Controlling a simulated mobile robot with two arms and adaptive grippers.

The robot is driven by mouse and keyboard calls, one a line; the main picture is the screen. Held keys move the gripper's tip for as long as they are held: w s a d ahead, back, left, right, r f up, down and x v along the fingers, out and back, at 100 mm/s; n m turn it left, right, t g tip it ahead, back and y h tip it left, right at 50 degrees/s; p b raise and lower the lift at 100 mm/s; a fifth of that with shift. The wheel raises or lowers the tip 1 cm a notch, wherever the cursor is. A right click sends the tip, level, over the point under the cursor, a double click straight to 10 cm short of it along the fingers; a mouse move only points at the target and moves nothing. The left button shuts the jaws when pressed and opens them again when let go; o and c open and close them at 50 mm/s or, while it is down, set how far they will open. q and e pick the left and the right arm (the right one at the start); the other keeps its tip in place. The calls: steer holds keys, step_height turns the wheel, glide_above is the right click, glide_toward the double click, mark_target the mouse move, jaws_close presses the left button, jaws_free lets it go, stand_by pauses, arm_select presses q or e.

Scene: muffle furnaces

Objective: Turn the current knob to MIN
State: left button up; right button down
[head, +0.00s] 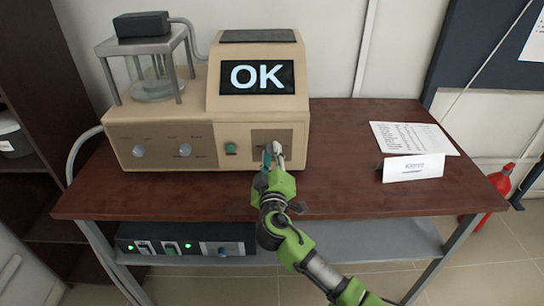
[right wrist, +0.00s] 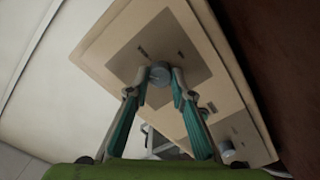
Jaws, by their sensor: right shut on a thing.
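A beige apparatus (head: 215,112) stands on the table, with a screen (head: 257,77) reading "OK". My right gripper (head: 273,150) reaches the grey panel at the right of its front. In the right wrist view, a round grey knob (right wrist: 160,74) sits on that panel, between the fingertips of my right gripper (right wrist: 159,82), which are shut on it. In the head view the fingers mostly hide this knob. The labels are too small to read, so I cannot tell its setting or whether it is the current knob. My left gripper is not in view.
Two more knobs (head: 138,151) (head: 185,150) and a green button (head: 231,148) are on the same front. A black unit (head: 185,240) is on the lower shelf.

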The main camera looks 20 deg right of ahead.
steer(key=n+p, duration=0.1)
steer(key=n, duration=0.2)
steer(key=shift+n, duration=0.3)
steer(key=n+p, duration=0.1)
steer(key=n, duration=0.2)
steer(key=shift+n, duration=0.4)
steer(key=n+p, duration=0.2)
steer(key=n, duration=0.1)
steer(key=shift+n, duration=0.3)
steer(key=shift+f+n+p, duration=0.2)
steer(key=shift+n+p, duration=4.75)
steer(key=shift+n, duration=3.95)
